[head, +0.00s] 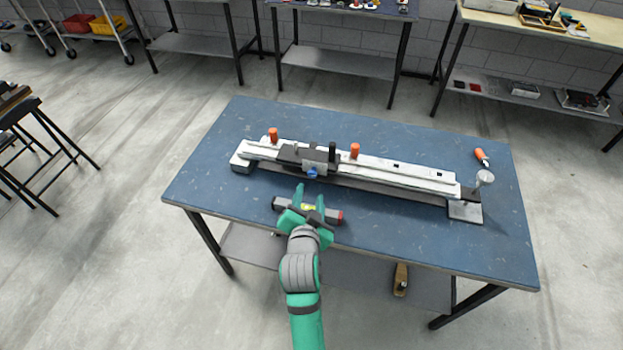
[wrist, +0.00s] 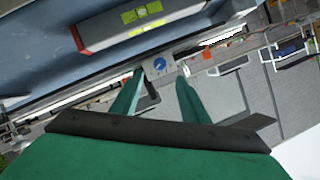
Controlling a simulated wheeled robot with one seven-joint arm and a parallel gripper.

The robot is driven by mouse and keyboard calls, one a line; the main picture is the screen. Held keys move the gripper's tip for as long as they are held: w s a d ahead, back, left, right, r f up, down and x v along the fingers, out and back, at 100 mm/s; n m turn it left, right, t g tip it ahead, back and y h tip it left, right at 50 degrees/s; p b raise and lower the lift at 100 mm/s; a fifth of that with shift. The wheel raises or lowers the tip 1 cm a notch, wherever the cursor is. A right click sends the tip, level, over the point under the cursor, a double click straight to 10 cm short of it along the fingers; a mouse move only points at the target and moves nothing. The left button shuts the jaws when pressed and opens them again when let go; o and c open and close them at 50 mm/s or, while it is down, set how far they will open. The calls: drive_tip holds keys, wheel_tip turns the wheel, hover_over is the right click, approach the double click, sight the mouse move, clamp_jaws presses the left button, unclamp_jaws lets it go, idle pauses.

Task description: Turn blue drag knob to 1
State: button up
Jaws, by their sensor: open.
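The blue drag knob (head: 312,172) is a small round knob on the front of a grey carriage on a long rail device (head: 400,172). In the wrist view the blue knob (wrist: 160,63) shows on a light plate, just beyond and between my fingertips. Its pointer setting is too small to read. My gripper (head: 309,204), with green fingers, is open and empty, on the near side of the knob. In the wrist view my gripper (wrist: 159,78) has a clear gap between its fingers and appears apart from the knob.
A dark spirit level (head: 336,215) with a red end lies on the blue table (head: 430,240), partly hidden by my gripper. An orange-handled tool (head: 481,156) lies at the right. The table's front right is clear.

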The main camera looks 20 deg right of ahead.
sight(312, 176)
drive_tip(key=x, duration=0.9)
drive_tip(key=shift+w+d+f, duration=0.1)
drive_tip(key=shift+w, duration=0.05)
drive_tip(key=shift+c, duration=0.2)
drive_tip(key=c, duration=1)
